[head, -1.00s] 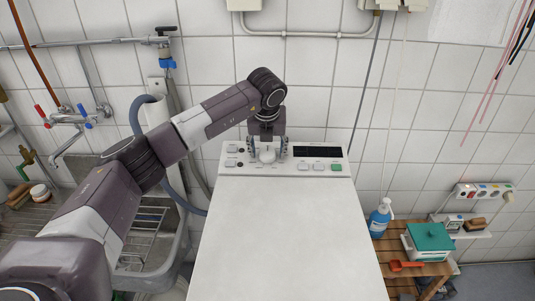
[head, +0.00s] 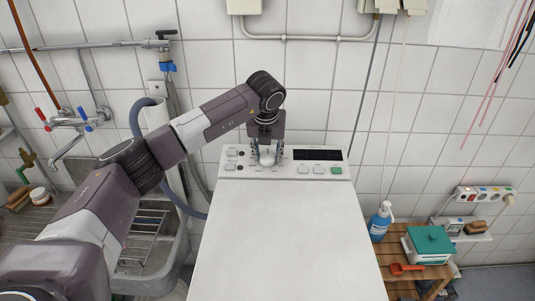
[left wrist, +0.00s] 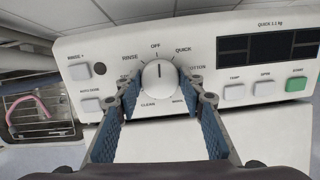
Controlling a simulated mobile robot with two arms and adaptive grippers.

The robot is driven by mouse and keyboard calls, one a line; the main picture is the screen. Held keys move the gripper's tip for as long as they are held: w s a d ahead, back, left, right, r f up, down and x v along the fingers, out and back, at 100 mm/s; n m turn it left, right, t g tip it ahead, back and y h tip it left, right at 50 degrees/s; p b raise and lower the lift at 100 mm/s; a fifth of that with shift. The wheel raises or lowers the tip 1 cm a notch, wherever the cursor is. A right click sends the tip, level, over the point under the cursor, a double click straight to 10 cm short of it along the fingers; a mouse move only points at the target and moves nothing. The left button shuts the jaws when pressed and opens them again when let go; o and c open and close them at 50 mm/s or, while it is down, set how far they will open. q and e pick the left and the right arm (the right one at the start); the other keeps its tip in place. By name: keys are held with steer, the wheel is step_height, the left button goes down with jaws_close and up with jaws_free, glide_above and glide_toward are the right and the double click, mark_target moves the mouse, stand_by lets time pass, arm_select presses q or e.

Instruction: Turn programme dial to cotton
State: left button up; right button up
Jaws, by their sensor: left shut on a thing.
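The programme dial (left wrist: 158,82) is a round white knob on the washing machine's white control panel (left wrist: 105,48). Its dark pointer line points up, roughly toward OFF. RINSE is upper left, QUICK upper right, and a partly covered label ending in "TTON" is to the right. The dial also shows in the head view (head: 267,158). My left gripper (head: 267,153) comes down from above, with one finger on each side of the dial. In the left wrist view its blue-padded fingers (left wrist: 160,92) flank the knob and are shut on it. My right gripper is out of view.
Right of the dial are a dark display (left wrist: 270,46) and a green START button (left wrist: 296,84). White buttons (left wrist: 78,70) sit left of it. The machine top (head: 275,235) is bare. A sink (head: 145,245) is left; a wooden stool with a teal-lidded box (head: 430,240) is right.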

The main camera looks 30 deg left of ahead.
arm_select(q)
steer(key=m, duration=0.6)
steer(key=shift+m+h, duration=0.4)
steer(key=m, duration=0.4)
steer(key=shift+r+m+p, duration=0.1)
steer(key=shift+m+p, duration=0.2)
steer(key=shift+p, duration=0.1)
steer(key=shift+m+h+p, duration=0.3)
steer(key=shift+m, duration=1.5)
steer(key=o, duration=1.1)
